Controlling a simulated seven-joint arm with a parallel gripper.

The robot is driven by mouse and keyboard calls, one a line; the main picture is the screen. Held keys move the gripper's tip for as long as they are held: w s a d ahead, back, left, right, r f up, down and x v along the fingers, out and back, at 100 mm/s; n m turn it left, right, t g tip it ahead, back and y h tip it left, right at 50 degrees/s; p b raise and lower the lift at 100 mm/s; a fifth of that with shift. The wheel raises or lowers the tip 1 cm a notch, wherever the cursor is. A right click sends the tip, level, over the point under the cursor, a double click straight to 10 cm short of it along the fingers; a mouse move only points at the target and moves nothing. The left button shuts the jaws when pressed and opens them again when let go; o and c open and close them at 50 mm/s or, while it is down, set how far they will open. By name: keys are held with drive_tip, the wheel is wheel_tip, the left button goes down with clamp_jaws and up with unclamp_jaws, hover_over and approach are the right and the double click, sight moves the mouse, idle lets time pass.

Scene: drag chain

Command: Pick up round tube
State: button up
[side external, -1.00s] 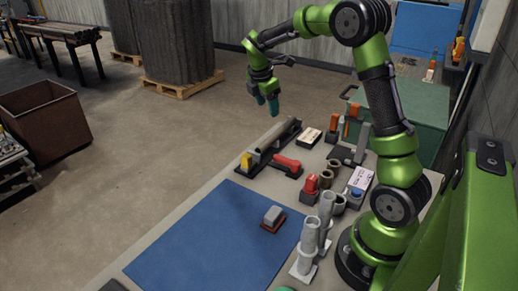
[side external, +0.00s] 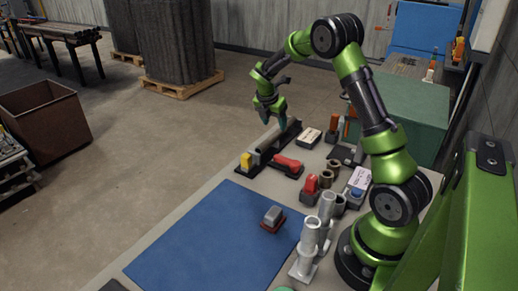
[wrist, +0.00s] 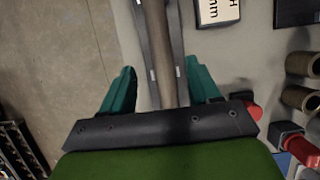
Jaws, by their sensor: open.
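The round tube (wrist: 160,45) is a long brownish-grey cylinder. In the wrist view it runs from the top edge down between my fingers, and its lower end is hidden behind the gripper body. It lies along a dark holder (wrist: 143,38). My gripper (wrist: 160,88) has its two teal fingers spread, one on each side of the tube and holder, with visible gaps. In the side view my gripper (side external: 274,121) points down over the far end of the dark holder (side external: 284,137). Whether the fingers are level with the tube cannot be told.
A red-handled tool (side external: 288,163) lies close beside the holder. A labelled box (side external: 308,138), brown rings (side external: 330,172) and grey upright tubes (side external: 313,236) stand to the right. A blue mat (side external: 215,240) holds a small grey and red block (side external: 272,218). The table edge is close on the left.

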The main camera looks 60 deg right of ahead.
sight(277, 132)
drive_tip(key=shift+x, duration=2.7)
drive_tip(key=shift+s, duration=0.1)
clamp_jaws()
